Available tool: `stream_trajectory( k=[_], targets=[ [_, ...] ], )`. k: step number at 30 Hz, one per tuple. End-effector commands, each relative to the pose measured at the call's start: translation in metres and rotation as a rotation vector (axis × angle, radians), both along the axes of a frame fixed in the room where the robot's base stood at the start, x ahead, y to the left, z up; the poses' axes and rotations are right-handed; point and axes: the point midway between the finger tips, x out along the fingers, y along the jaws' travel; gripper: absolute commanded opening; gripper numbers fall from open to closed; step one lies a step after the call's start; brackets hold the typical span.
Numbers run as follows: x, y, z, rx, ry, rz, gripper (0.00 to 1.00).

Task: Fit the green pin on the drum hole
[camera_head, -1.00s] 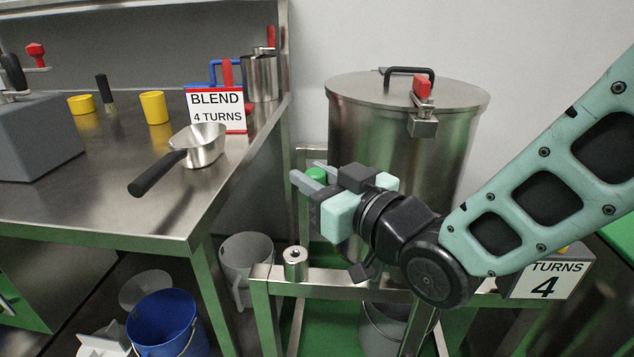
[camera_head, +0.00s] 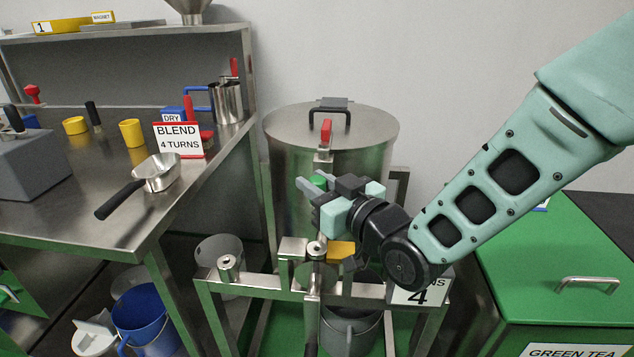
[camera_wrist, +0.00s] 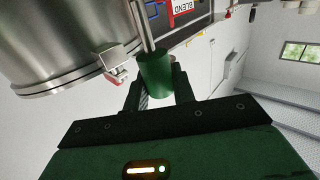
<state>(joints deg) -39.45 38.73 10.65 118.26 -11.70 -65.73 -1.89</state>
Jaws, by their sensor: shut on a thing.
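The green pin (camera_head: 319,181) is held in my gripper (camera_head: 316,187), which is shut on its green grip in front of the drum. In the wrist view the green grip of the pin (camera_wrist: 158,76) sits between the fingers, with a bare metal shank (camera_wrist: 146,25) pointing away from my gripper. The steel drum (camera_head: 292,160) has a lid with a black handle and a red-topped latch (camera_head: 326,131). It also fills the upper left of the wrist view (camera_wrist: 60,35). The pin is apart from the stand below. I cannot make out the drum hole; my gripper covers part of the drum.
A steel stand (camera_head: 372,291) carries a metal knob (camera_head: 228,267) and a "4" sign (camera_head: 418,291). The steel bench (camera_head: 95,205) at left holds a scoop (camera_head: 157,172) and a "BLEND 4 TURNS" sign (camera_head: 178,139). A green chest (camera_head: 545,250) stands at right.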

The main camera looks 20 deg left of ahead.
Motion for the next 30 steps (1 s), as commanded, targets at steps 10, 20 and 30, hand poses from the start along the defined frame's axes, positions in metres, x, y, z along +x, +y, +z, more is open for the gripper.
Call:
stream_trajectory(
  k=[10,20,30],
  targets=[
    [0.0,0.0,-0.002,0.001,-0.001,-0.001,0.0],
    [0.0,0.0,-0.031,0.0,0.0,0.0,0.0],
    [0.0,0.0,-0.057,0.0,0.0,0.0,0.0]
  ],
)
